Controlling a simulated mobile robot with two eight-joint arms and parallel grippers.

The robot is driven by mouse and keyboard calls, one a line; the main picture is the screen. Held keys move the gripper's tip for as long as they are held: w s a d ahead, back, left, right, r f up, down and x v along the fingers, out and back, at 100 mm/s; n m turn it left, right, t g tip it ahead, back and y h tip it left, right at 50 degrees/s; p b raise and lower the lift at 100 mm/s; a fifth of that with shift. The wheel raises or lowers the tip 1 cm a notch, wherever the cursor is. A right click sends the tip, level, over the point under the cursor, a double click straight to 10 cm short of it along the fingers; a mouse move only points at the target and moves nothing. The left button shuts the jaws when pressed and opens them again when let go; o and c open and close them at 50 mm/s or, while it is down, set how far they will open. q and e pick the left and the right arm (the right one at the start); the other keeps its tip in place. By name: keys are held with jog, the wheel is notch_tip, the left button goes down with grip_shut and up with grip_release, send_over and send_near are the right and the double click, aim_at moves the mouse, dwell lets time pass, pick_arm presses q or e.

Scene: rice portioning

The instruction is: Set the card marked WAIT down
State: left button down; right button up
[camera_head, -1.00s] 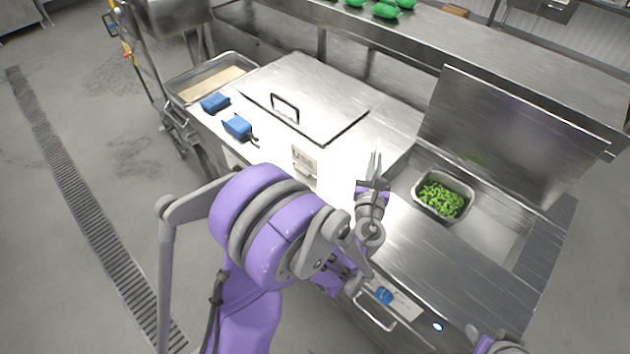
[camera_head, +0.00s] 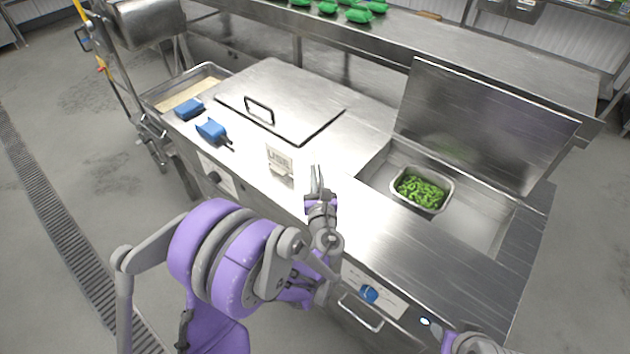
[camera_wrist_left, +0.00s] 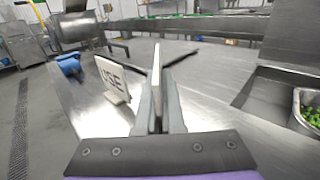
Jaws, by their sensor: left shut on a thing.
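My left gripper (camera_head: 317,186) is shut on a thin pale card (camera_wrist_left: 157,72), which stands upright between the fingers. The left wrist view shows this card edge-on, so its marking cannot be read. In the head view the gripper is over the front part of the steel counter (camera_head: 350,150); whether the card touches the counter is not clear. A second white card (camera_head: 279,160), reading USE, stands on the counter just left of the gripper; it also shows in the left wrist view (camera_wrist_left: 112,78). My right gripper is not in view.
Two blue objects, one (camera_head: 189,109) behind the other (camera_head: 212,131), lie on the counter's left part. A steel lid (camera_head: 300,118) with a handle is behind the USE card. Right of the gripper is an open well with a pan (camera_head: 423,209) of green vegetables and a raised lid (camera_head: 480,125).

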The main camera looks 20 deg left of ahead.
pick_arm(q)
jog(key=shift+f, duration=1.3)
jog(key=shift+f, duration=0.2)
jog(key=c, duration=1)
grip_release()
jog(key=shift+c, duration=0.2)
jog(key=shift+r, duration=0.1)
